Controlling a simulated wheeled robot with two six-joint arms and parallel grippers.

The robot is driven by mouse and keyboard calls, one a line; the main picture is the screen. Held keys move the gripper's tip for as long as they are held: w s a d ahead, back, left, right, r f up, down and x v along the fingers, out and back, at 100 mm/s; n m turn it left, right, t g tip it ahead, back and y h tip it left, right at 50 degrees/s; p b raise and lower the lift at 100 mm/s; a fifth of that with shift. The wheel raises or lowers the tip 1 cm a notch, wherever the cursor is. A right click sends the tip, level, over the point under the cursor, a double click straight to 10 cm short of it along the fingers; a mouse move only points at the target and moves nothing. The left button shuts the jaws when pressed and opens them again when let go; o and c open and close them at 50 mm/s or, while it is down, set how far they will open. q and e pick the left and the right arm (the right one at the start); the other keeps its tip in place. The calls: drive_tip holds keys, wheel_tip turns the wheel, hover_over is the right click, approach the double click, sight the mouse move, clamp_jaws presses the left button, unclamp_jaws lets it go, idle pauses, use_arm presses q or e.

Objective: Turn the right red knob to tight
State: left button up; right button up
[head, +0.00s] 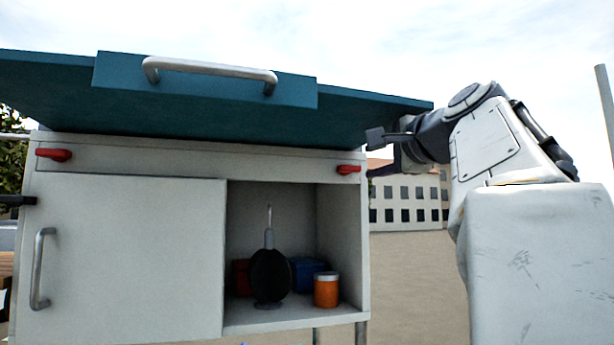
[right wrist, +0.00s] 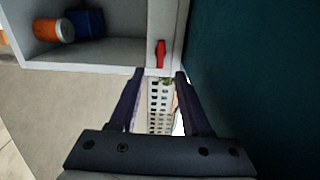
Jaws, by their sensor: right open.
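The right red knob (head: 348,169) sits on the cabinet's upper front strip, near its right edge, and lies about level in the head view. It also shows in the right wrist view (right wrist: 161,54), just beyond the fingertips. My right gripper (head: 376,138) is close to the right of the knob, under the teal lid; it is open and empty, and it also shows in the right wrist view (right wrist: 159,74). The fingers appear apart from the knob. A second red knob (head: 54,155) is at the cabinet's upper left. At the left edge, a dark piece may belong to my left arm; its gripper is not shown.
The raised teal lid (head: 350,105) with a metal handle (head: 210,70) overhangs the knobs. The white cabinet (head: 130,250) has an open right compartment holding an orange jar (head: 326,290), a blue box (head: 305,274) and a dark round item (head: 270,274). Open ground lies to the right.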

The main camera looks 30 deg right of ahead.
drive_tip(key=shift+v, duration=0.8)
drive_tip(key=shift+w, duration=0.1)
drive_tip(key=w+a+f+n+g+y+b, duration=0.1)
drive_tip(key=w+a+f+n+g+y, duration=0.3)
drive_tip(key=f, duration=0.6)
drive_tip(key=w+a+f+n+y+b, duration=0.1)
drive_tip(key=w+a+f+y+b, duration=0.1)
drive_tip(key=w+a+f, duration=0.55)
drive_tip(key=s+a+f+n+g+y+b, duration=0.1)
drive_tip(key=s+a+f+n+g, duration=0.2)
drive_tip(key=a+f, duration=0.6)
drive_tip(key=s+a+f+n+g+y+b, duration=0.1)
drive_tip(key=a+f+n+g+y, duration=0.3)
drive_tip(key=f, duration=0.9)
drive_tip(key=s+a+f+n+g+h, duration=0.2)
drive_tip(key=s+a+f+n, duration=0.3)
drive_tip(key=a+f, duration=0.35)
drive_tip(key=s+a+f+n+g+h+b, duration=0.2)
drive_tip(key=s+f+n, duration=0.9)
drive_tip(key=s+f, duration=0.7)
drive_tip(key=shift+s+f+g+h+b, duration=0.45)
drive_tip(key=shift+g+h, duration=0.35)
drive_tip(key=shift+g, duration=0.4)
